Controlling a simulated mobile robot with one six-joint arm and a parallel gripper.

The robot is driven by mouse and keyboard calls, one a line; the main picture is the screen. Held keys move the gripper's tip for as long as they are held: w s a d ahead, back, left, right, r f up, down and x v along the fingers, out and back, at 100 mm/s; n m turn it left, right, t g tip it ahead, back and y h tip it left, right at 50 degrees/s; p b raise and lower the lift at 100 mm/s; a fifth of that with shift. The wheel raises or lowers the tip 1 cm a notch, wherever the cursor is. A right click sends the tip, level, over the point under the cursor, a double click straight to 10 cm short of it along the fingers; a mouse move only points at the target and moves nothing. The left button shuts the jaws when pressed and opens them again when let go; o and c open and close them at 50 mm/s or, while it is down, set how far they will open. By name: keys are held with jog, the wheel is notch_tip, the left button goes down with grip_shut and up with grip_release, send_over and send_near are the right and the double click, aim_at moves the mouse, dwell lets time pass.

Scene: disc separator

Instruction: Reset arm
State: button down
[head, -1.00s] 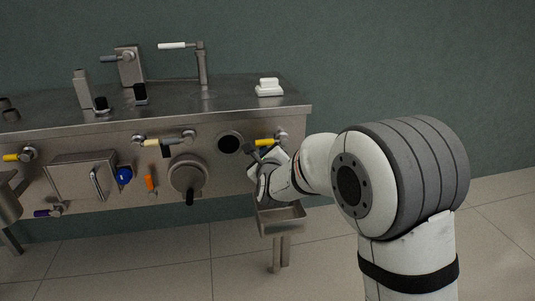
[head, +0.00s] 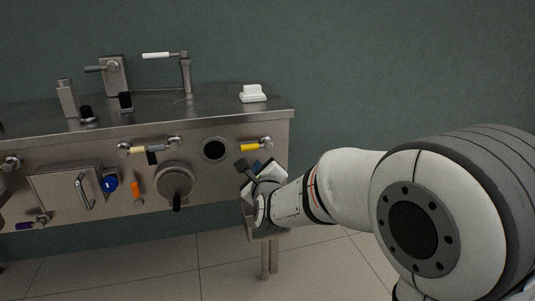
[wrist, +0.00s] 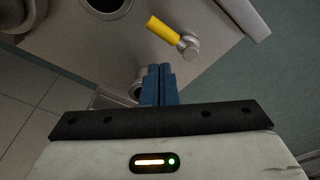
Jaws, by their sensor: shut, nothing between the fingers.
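My gripper (wrist: 158,85) shows in the wrist view with its two blue fingers together and nothing between them. In the head view my gripper (head: 257,165) is at the right end of the metal bench's front panel, below the yellow-handled valve (head: 256,146). In the wrist view the yellow handle (wrist: 163,29) lies just beyond the fingertips, apart from them. The round dark port (head: 214,149) is to the left of my gripper. My arm covers part of the small metal tray (head: 247,215) under the panel.
The steel bench (head: 222,110) carries a tap (head: 185,75) and a white block (head: 253,94) on top. Its front holds a round hatch with a black handle (head: 177,200), an orange handle (head: 135,188) and a blue knob (head: 109,183). Open floor (head: 325,255) lies to the right.

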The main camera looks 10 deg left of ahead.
jog(key=s+d+r+n+g+h+p, duration=0.1)
jog(key=s+d+r+n+g+p, duration=0.25)
jog(key=d+r+n+p, duration=0.4)
jog(key=s+d+r+n+g+h+p, duration=0.2)
jog(key=s+d+r+n+p, duration=0.25)
jog(key=d+r+p, duration=0.65)
jog(key=s+d+r+n+g+h+p, duration=0.1)
jog(key=s+d+r+n+g+p, duration=0.1)
jog(key=s+p, duration=0.5)
jog(key=s+d+r+n+g+h+p, duration=0.1)
jog(key=s+d+r+n+g+p, duration=0.2)
jog(key=s+d+r+n+p, duration=0.2)
jog(key=s+d+r+n+g+h+p, duration=0.1)
jog(key=s+d+r+n+p, duration=0.3)
jog(key=s+p, duration=0.5)
notch_tip(320, 180, up, 2)
jog(key=shift+r+g, duration=0.25)
jog(key=shift+g, duration=0.4)
